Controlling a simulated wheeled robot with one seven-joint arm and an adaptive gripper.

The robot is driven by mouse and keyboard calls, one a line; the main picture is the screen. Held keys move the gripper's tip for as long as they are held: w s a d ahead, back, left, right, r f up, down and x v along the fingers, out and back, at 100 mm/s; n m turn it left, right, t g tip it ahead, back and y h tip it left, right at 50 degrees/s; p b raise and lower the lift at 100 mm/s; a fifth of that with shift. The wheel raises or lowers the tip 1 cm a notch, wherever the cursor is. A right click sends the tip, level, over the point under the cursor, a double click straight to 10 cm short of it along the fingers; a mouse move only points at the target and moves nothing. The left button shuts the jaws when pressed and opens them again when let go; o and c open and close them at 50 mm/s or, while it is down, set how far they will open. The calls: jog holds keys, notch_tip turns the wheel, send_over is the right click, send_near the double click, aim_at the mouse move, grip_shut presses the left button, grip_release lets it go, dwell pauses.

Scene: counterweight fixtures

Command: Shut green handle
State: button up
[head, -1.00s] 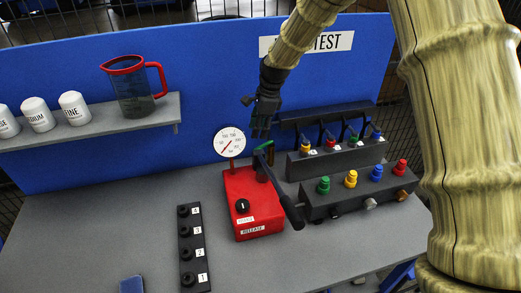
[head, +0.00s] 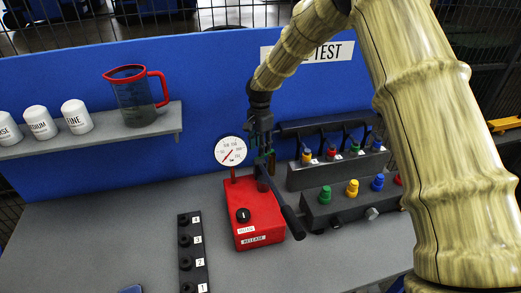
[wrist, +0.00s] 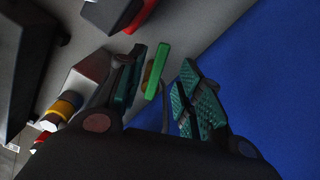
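The green handle (wrist: 157,71) shows in the wrist view as a flat green bar with a brown-orange piece beside it. It lies between the two fingers of my gripper (wrist: 162,86), closer to the left one. The fingers are apart, and I see a gap on the right side of the bar. In the head view my gripper (head: 262,142) hangs above the back of the red pump box (head: 257,214), beside the round gauge (head: 230,151). There the gripper mostly hides the handle.
A black lever (head: 292,222) slants from the red box. To the right stand black blocks with coloured knobs (head: 352,188). A numbered black strip (head: 190,250) lies to the left. A shelf (head: 160,130) holds a red-rimmed jug (head: 135,98) and white weights (head: 76,116). A blue panel (head: 200,90) stands behind.

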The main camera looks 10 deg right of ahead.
jog(key=shift+f+p, duration=0.5)
jog(key=shift+f, duration=1.3)
jog(key=shift+c, duration=0.4)
grip_shut()
